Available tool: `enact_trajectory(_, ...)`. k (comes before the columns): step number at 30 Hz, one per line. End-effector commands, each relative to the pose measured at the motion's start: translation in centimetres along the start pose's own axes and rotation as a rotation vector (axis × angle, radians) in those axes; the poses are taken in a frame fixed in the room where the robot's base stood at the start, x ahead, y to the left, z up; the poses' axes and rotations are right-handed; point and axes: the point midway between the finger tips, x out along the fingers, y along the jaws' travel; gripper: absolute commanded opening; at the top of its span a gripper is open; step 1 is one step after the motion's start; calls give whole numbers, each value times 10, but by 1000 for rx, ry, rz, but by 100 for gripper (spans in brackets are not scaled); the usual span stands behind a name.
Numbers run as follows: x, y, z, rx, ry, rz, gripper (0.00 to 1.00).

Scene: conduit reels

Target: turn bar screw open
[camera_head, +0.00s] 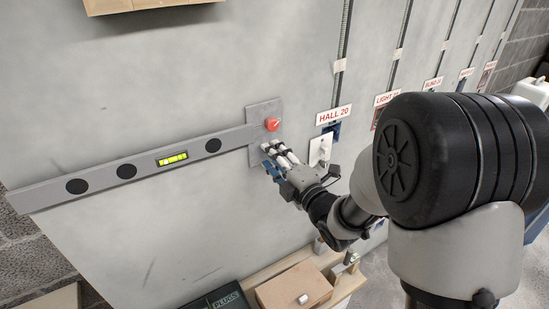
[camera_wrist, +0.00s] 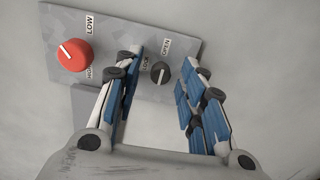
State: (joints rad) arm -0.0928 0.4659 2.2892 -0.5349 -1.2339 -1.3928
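The bar screw (camera_wrist: 160,72) is a small dark round knob with a white line on a grey plate (camera_wrist: 190,28). In the wrist view, a label reading LOCK stands at its left and one reading OPEN above it to the right; the white line is near upright, slightly tilted. My gripper (camera_wrist: 164,62) is open, one blue-padded finger on each side of the knob, with gaps visible. In the head view, my gripper (camera_head: 270,158) is at the plate's lower part and hides the knob. Whether the fingertips touch the plate cannot be told.
A red knob (camera_wrist: 75,55) sits on the same plate, close left of my fingers. A long grey bar with a level vial (camera_head: 100,176) runs left from the plate. A white switch (camera_head: 320,149) is right of my gripper. A shelf with boxes (camera_head: 294,288) is below.

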Motion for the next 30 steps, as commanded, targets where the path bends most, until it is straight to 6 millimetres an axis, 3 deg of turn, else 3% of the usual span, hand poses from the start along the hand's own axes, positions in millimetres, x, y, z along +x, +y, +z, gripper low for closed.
enact_trajectory(8,-8,0,1,0,-3,-1,37)
enact_trajectory(15,-48,0,1,1,-4,-2,37)
enact_trajectory(21,-71,0,0,0,-2,-1,37)
enact_trajectory(30,-75,0,0,0,0,0,37)
